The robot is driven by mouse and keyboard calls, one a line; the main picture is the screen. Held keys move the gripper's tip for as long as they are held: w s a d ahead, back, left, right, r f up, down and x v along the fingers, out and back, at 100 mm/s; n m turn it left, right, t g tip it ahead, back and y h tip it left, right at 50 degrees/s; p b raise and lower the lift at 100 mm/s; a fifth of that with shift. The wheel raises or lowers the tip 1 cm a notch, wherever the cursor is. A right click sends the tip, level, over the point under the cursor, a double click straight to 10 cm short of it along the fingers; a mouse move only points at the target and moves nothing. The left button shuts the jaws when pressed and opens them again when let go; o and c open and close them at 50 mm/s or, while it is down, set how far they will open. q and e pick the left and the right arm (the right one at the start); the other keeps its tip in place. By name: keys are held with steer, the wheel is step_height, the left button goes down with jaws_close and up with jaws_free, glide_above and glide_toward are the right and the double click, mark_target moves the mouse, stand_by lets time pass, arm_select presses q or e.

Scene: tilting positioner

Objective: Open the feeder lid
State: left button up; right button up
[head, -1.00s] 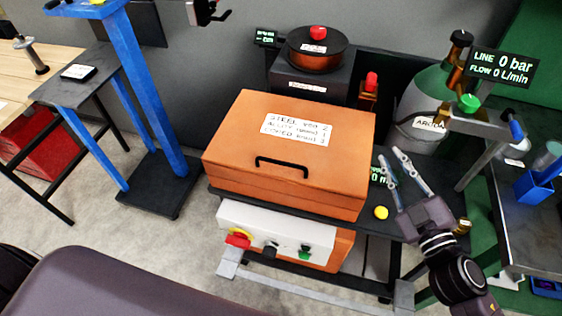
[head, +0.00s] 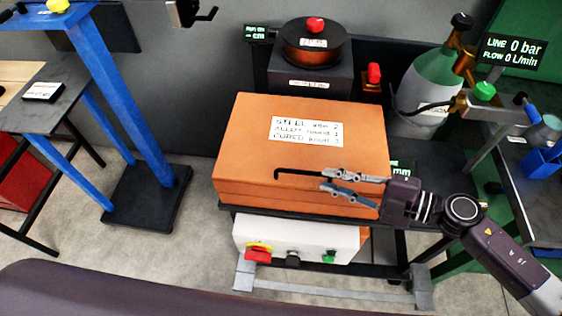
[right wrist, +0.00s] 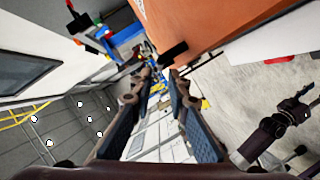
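The feeder is an orange box with a shut lid (head: 250,130), which carries a white printed label (head: 305,130). A black bar handle (head: 291,172) is on the lid's near side, and its right part is hidden behind my right gripper. My right gripper (head: 325,180) comes in from the right, with its two fingers apart at the handle. In the right wrist view the open fingers (right wrist: 158,78) point toward the dark handle (right wrist: 173,53), and the orange box is at upper right. I cannot tell whether they touch it. My left gripper is not in view.
A white control panel (head: 300,238) with a red-yellow knob is under the feeder. A wire spool (head: 315,45) stands behind. A gas cylinder (head: 435,75) with fittings is at back right. A blue stand (head: 125,90) is at left, with clear floor between.

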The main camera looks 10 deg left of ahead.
mark_target(304, 172)
steer(key=p+x, duration=0.1)
steer(key=x, duration=0.2)
steer(key=shift+a, duration=0.1)
steer(key=p+x, duration=0.1)
steer(key=x, duration=0.2)
steer(key=shift+w+a, duration=0.1)
steer(key=shift+a, duration=0.2)
steer(key=shift+w+a+f, duration=0.15)
steer(key=shift+a+f, duration=0.1)
steer(key=shift+a, duration=0.15)
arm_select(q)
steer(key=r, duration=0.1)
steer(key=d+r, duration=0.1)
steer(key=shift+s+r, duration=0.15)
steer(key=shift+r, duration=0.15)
arm_select(e)
jaws_close()
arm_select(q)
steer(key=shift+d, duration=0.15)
